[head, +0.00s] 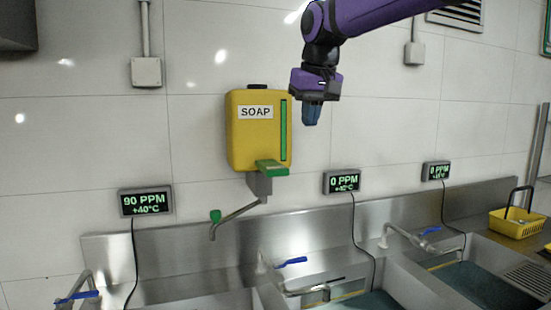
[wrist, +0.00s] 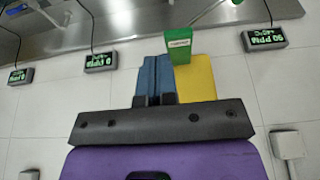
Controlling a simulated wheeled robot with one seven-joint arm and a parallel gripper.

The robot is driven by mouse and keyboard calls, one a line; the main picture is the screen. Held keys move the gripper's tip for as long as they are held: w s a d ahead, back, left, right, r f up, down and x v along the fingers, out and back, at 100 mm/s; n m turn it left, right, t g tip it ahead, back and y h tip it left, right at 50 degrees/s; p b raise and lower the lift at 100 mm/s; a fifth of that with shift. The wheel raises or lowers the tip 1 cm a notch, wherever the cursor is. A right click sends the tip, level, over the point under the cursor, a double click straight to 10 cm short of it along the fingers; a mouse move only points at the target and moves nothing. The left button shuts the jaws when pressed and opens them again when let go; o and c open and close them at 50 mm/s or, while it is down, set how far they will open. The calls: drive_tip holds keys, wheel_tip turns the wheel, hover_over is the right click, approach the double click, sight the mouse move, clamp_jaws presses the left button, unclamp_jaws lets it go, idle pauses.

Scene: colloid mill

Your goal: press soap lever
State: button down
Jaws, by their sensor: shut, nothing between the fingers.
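The yellow soap dispenser (head: 250,140) is fixed to the tiled wall and carries a "SOAP" label and a green level strip. Its green lever (head: 271,168) sticks out at the bottom, above a grey spout. My gripper (head: 312,122) is shut and empty, pointing down, above and to the right of the lever in the head view. The wrist view is upside down. In it, the blue fingers (wrist: 152,62) are together, beside the green lever (wrist: 178,45) and the yellow dispenser body (wrist: 199,80). I see no contact with the lever.
Metal sinks (head: 215,298) with taps run along the wall below. Several PPM displays, one of them reading 90 PPM (head: 146,201), hang on the wall with cables. A yellow basket (head: 515,224) stands at the right.

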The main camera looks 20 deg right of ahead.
wheel_tip(320, 180, up, 2)
hover_over(276, 169)
drive_tip(key=s, duration=0.2)
drive_tip(key=shift+g, duration=0.4)
drive_tip(key=shift+f, duration=0.15)
drive_tip(key=x, duration=1.3)
drive_tip(key=shift+s+f, duration=0.2)
drive_tip(key=shift+s, duration=0.15)
drive_tip(key=shift+f, duration=0.2)
drive_tip(key=shift+s+f+t, duration=0.15)
drive_tip(key=shift+f+t, duration=0.55)
drive_tip(key=shift+f, duration=0.2)
drive_tip(key=shift+s+f+t, duration=0.2)
drive_tip(key=shift+f+t, duration=0.5)
drive_tip(key=shift+f, duration=0.15)
wheel_tip(276, 169, down, 3)
drive_tip(key=shift+w+r, duration=0.15)
drive_tip(key=shift+r, duration=0.1)
